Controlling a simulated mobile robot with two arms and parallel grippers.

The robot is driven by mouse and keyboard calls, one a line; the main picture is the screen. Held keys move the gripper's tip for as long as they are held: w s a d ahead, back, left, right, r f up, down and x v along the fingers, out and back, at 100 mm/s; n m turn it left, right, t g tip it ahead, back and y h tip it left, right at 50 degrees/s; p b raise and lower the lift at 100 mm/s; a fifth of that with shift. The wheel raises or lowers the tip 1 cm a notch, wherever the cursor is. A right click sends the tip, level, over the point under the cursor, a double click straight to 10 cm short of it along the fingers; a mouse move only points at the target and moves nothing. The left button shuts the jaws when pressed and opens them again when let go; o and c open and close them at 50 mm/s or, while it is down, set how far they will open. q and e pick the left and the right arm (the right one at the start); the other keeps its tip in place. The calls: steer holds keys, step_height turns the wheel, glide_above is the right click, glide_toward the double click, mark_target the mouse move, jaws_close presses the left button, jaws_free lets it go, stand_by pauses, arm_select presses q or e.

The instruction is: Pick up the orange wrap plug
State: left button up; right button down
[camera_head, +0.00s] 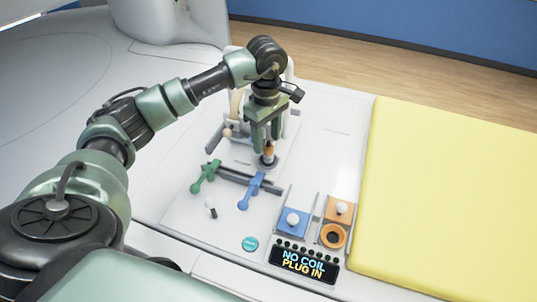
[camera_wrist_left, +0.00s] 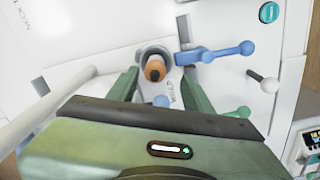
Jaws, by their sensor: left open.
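The orange wrap plug (camera_head: 268,150) stands in a grey round socket on the white panel. It also shows in the left wrist view (camera_wrist_left: 155,69), end-on, with a dark and orange top. My left gripper (camera_head: 264,143) is open, pointing down over the plug. In the left wrist view, the two green fingers of the left gripper (camera_wrist_left: 160,82) lie left and right of the plug, with visible gaps. I cannot tell how far down the fingers reach along the plug. My right gripper is in neither view.
A green lever (camera_head: 205,176) and a blue lever (camera_head: 250,190) are in front of the socket. A blue slider (camera_head: 292,224), an orange slider (camera_head: 340,210) and a display (camera_head: 303,263) reading "NO COIL PLUG IN" are nearer. A yellow pad (camera_head: 450,200) lies right.

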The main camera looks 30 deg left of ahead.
arm_select(q)
steer(key=f+p, duration=0.1)
steer(key=f, duration=0.1)
steer(key=f+p, duration=0.1)
steer(key=shift+w+f, duration=0.35)
steer(key=shift+f, duration=0.6)
jaws_close()
steer(key=shift+r, duration=0.15)
step_height(320, 180, up, 14)
steer(key=b, duration=0.4)
step_height(320, 180, up, 6)
steer(key=p, duration=0.1)
glide_above(268, 148)
steer(key=shift+w+a, duration=0.3)
steer(key=shift+w, duration=0.15)
